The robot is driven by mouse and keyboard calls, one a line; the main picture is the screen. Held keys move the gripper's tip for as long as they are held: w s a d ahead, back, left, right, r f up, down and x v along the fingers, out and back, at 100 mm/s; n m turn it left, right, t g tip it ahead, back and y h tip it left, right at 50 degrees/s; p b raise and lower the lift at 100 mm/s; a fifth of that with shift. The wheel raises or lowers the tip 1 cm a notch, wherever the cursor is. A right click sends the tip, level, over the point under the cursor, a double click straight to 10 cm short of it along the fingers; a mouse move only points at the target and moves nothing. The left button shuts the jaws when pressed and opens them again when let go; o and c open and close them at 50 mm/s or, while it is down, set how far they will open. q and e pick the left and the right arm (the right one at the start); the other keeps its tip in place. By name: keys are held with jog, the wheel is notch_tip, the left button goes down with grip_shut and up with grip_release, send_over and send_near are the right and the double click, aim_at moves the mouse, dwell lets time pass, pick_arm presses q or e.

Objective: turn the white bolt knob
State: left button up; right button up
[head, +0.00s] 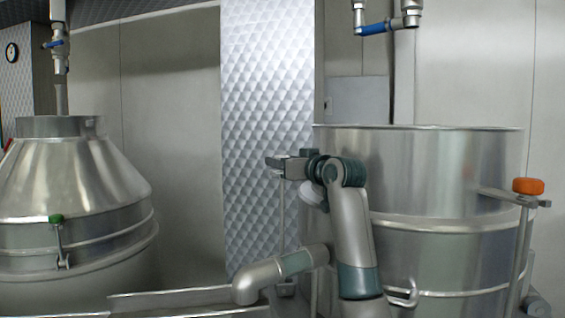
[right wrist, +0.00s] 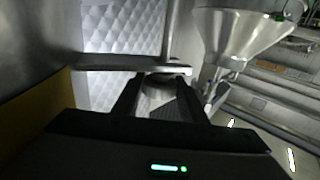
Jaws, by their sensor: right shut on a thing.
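My right gripper (head: 278,162) is at the left side of the big steel tank (head: 440,165), level with its upper part and at the top of a thin upright rod (head: 281,225). In the right wrist view the fingers of my right gripper (right wrist: 160,88) are shut on a pale rounded thing, the white bolt knob (right wrist: 158,83), just by a flat metal bar (right wrist: 125,62). In the head view the gripper and wrist hide the knob. How far the knob is turned cannot be told. My left gripper is not in view.
An orange knob (head: 528,186) tops a bolt at the tank's right side. A second, cone-topped steel vessel (head: 75,175) with a green knob (head: 57,219) stands at left. A quilted metal panel (head: 265,100) is behind my gripper. Pipes with blue-handled valves (head: 372,28) hang above.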

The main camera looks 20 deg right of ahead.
jog(key=o, duration=0.9)
jog(key=shift+w+a+f, duration=0.1)
jog(key=shift+f, duration=0.3)
jog(key=shift+o, duration=0.8)
jog(key=shift+r, duration=0.15)
jog(key=shift+r, duration=0.1)
jog(key=shift+s+d, duration=0.2)
jog(key=shift+s, duration=0.35)
jog(key=b+v, duration=0.3)
jog(key=v, duration=1.3)
